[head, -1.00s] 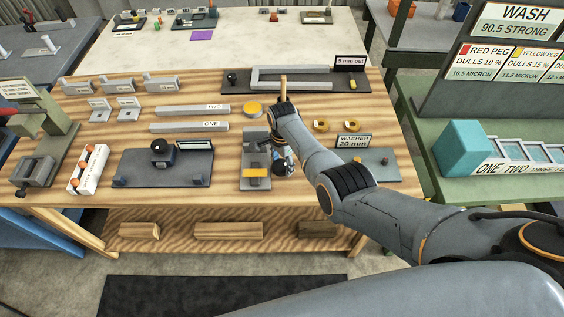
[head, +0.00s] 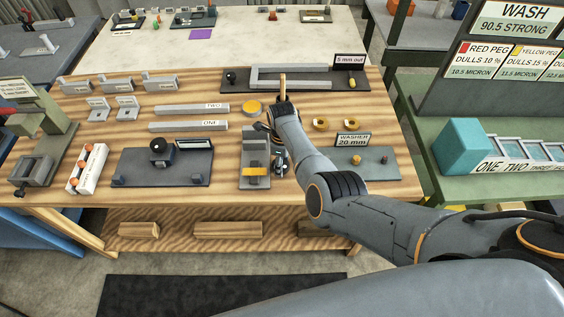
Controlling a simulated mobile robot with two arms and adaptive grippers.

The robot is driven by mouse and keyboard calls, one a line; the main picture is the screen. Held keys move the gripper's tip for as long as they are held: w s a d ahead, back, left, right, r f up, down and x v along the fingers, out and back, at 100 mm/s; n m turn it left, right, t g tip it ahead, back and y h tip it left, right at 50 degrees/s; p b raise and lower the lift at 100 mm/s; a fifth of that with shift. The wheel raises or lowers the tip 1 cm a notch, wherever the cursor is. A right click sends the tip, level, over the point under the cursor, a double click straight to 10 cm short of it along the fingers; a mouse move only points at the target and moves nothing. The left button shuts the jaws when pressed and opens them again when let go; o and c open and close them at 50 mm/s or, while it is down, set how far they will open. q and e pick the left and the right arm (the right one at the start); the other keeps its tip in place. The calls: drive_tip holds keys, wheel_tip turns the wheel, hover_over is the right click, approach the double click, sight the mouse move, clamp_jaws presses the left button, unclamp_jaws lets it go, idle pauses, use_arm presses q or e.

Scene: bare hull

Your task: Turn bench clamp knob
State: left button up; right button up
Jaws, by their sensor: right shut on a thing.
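The bench clamp (head: 256,150) is a grey upright fixture on the wooden bench, with a yellow bar (head: 256,170) across its near end. My right arm reaches in from the right, and my right gripper (head: 276,154) is at the clamp's right side, pointing down. It is shut on the clamp knob, which the fingers and wrist mostly hide. I cannot see how far the knob is turned. My left gripper is not in view.
A grey plate with a black knob (head: 158,147) lies left of the clamp. The washer plate (head: 376,170) lies to the right, below my forearm's far side. Two grey bars (head: 188,126) and a yellow disc (head: 251,107) lie behind. A green-grey vise (head: 45,140) stands far left.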

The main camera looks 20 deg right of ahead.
drive_tip(key=m, duration=0.4)
drive_tip(key=shift+a+m+b, duration=0.1)
drive_tip(key=shift+m+b, duration=0.2)
drive_tip(key=shift+b, duration=0.05)
drive_tip(key=shift+r+m+b, duration=0.1)
drive_tip(key=shift+m+b, duration=0.55)
drive_tip(key=shift+m, duration=1.95)
drive_tip(key=o, duration=1.2)
drive_tip(key=shift+s+a, duration=0.1)
drive_tip(key=shift+c, duration=0.2)
